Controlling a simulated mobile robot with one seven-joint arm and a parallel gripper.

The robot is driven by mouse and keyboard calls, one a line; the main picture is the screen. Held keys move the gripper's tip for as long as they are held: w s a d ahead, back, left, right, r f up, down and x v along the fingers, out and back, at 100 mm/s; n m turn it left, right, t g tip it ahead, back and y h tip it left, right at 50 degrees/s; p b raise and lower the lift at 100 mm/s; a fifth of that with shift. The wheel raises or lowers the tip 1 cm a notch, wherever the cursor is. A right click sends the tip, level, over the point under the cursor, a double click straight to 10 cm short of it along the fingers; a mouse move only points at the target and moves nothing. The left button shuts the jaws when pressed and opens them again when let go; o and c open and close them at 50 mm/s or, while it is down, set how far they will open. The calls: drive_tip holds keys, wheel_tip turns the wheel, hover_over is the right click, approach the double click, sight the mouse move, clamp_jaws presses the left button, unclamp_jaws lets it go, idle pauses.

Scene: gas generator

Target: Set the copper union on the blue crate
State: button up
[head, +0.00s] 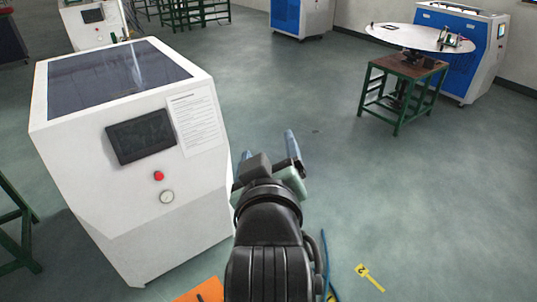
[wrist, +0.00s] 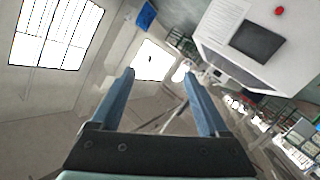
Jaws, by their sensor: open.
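My gripper (head: 268,147) is held out over the floor, just right of the white machine in the head view. Its two blue fingers are spread apart with nothing between them, as the wrist view (wrist: 158,75) also shows. I cannot make out a copper union or a blue crate in either view. Small items too far off to identify lie on a round white tabletop (head: 410,38) at the upper right of the head view.
A white machine (head: 110,190) with a dark screen and red button stands close on the left. A yellow tag (head: 370,276) lies at lower right. Mid-floor is clear.

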drive_tip(key=s+r+m+t, duration=0.35)
drive_tip(key=r+t, duration=0.25)
drive_tip(key=r, duration=1.2)
drive_tip(key=s+r+m+t+b, duration=0.2)
drive_tip(key=s+r+t, duration=0.3)
drive_tip(key=s+r, duration=0.4)
drive_tip(key=shift+r+t+b, duration=0.35)
drive_tip(key=shift+t+b, duration=0.05)
drive_tip(key=shift+b, duration=0.1)
drive_tip(key=shift+s, duration=0.1)
